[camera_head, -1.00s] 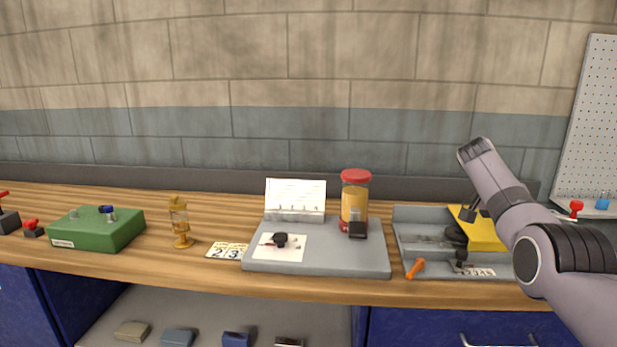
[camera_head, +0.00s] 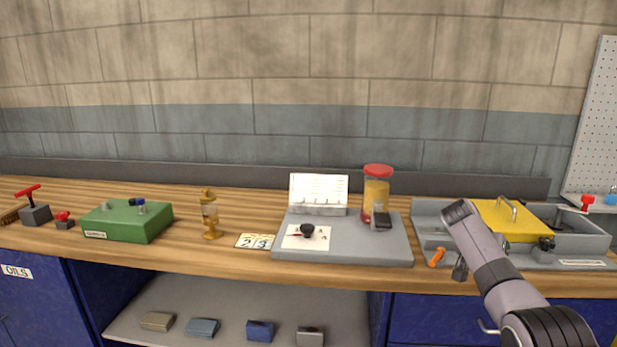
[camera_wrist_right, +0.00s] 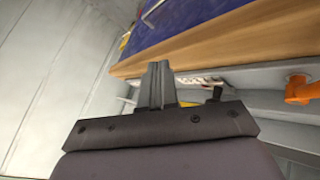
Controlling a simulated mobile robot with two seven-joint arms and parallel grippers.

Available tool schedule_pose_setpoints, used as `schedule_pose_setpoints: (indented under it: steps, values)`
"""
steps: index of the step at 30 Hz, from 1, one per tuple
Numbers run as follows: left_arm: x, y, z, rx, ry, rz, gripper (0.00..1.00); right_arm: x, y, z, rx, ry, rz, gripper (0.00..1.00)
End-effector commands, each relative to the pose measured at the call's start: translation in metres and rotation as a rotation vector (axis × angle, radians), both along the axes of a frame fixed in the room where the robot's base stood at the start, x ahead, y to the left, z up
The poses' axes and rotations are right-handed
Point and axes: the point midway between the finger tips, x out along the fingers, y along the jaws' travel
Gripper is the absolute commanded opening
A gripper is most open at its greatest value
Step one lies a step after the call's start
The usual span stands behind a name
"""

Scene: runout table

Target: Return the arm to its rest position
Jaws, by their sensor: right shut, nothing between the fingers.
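My right arm comes in from the lower right of the head view. My left gripper is not in view.
The tray holds a yellow lidded part (camera_head: 500,222). A grey board (camera_head: 375,249) with a red-lidded jar (camera_head: 377,200) stands left of it. Blue drawers (camera_head: 430,312) are below the wooden bench (camera_head: 205,262).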

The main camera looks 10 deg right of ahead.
Motion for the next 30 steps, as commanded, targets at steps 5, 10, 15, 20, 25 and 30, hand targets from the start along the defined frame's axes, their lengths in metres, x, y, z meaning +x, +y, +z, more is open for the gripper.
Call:
schedule_pose_setpoints:
  steps: [5, 10, 15, 20, 25, 30]
  values:
    - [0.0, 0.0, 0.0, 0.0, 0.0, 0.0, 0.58, 0.005, 0.023, -0.066, -0.024, -0.004, 0.218, 0.0]
    - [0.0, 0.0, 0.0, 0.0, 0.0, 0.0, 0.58, 0.0, 0.055, -0.123, -0.026, -0.02, 0.429, 0.0]
    - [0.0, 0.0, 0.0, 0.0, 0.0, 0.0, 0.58, -0.018, 0.097, -0.177, -0.008, -0.046, 0.642, 0.0]
    - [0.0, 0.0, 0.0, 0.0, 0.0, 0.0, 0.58, -0.047, 0.145, -0.219, 0.025, -0.087, 0.832, 0.0]
    - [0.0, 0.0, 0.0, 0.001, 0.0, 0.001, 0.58, -0.089, 0.2, -0.25, 0.078, -0.151, 1.011, 0.0]
    - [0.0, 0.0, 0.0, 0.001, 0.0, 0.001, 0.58, -0.139, 0.255, -0.264, 0.139, -0.24, 1.16, 0.0]
